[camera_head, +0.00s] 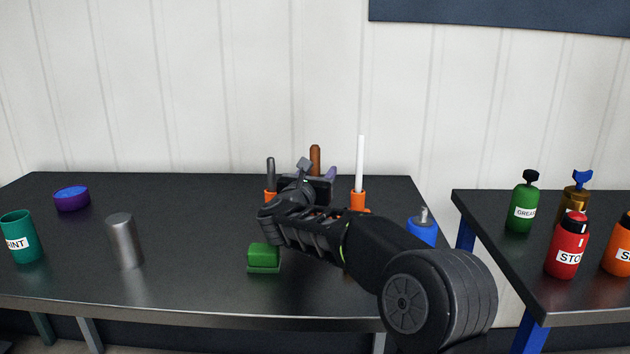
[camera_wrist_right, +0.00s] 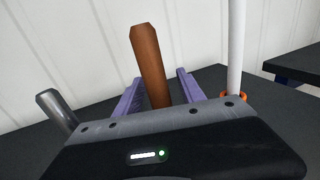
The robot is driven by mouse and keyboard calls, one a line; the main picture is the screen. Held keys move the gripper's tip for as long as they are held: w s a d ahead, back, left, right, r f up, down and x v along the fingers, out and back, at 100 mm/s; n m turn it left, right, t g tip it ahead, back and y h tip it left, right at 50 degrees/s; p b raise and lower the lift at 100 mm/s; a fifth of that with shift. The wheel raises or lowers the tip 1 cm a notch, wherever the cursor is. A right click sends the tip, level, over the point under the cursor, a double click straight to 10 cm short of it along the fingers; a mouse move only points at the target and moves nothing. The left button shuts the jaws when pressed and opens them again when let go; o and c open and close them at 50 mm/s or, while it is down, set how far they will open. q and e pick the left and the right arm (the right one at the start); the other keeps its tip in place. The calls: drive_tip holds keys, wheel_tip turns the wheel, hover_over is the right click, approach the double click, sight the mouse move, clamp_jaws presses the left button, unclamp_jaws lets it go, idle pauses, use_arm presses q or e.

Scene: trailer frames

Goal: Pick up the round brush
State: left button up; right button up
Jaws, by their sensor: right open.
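A brown wooden handle (camera_head: 315,158) stands upright at the back of the black table. Its lower part is hidden, and I cannot tell for certain that it is the round brush. My right gripper (camera_head: 319,174) reaches over the table to it. In the right wrist view, the brown handle (camera_wrist_right: 149,60) rises between the two purple fingers, which are apart with room on both sides. A dark grey handle (camera_head: 271,172) in an orange holder is to the left. A white rod (camera_head: 360,164) in an orange holder (camera_head: 358,201) is to the right. My left gripper is out of view.
A green block (camera_head: 263,258) lies below my right wrist. A metal cylinder (camera_head: 124,241), teal cup (camera_head: 20,237) and purple-blue round container (camera_head: 72,198) stand left. A blue container (camera_head: 422,231) is near the right edge. Several bottles stand on another table (camera_head: 494,233).

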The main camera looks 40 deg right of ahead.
sight(314, 150)
drive_tip(key=shift+c, duration=0.4)
clamp_jaws()
wheel_tip(314, 150, up, 10)
drive_tip(key=p, duration=0.2)
drive_tip(key=shift+p, duration=0.3)
